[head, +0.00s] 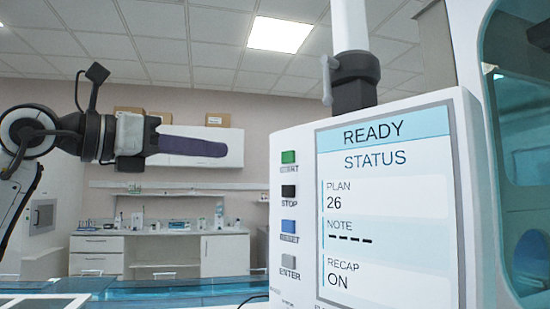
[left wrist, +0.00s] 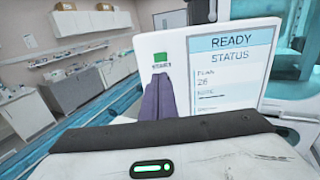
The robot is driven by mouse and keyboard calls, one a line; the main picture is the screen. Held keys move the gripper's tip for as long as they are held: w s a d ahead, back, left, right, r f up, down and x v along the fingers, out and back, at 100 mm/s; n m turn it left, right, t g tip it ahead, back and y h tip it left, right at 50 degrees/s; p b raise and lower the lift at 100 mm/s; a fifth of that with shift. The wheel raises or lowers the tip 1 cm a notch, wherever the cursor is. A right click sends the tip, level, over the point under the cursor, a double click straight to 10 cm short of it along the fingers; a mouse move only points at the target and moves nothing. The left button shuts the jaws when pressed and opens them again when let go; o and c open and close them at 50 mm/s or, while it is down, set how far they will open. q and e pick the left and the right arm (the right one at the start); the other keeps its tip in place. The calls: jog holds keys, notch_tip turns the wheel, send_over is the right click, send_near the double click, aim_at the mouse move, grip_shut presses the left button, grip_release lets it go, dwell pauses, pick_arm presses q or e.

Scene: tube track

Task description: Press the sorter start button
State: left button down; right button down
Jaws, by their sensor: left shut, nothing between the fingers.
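The green START button (head: 288,157) is the top one in a column on the left side of the white sorter panel (head: 295,130). It also shows in the left wrist view (left wrist: 160,57), above my fingertips. The screen (head: 390,200) reads READY, STATUS, PLAN 26, RECAP ON. My left gripper (head: 226,150) has dark purple fingers, shut and empty, pointing right toward the panel. In the head view a gap shows between the fingertips and the button. In the left wrist view the fingertips (left wrist: 159,76) lie just below the green button. My right gripper is not in view.
A black STOP button (head: 288,191), a blue button (head: 288,226) and a grey ENTER button (head: 289,261) sit below START. A post with a dark clamp (head: 355,82) rises behind the panel. A glass-sided machine (head: 520,150) stands at the right. White counters (head: 225,255) line the back wall.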

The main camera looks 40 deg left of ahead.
aim_at(286, 158)
pick_arm(q)
jog(key=shift+d, duration=0.1)
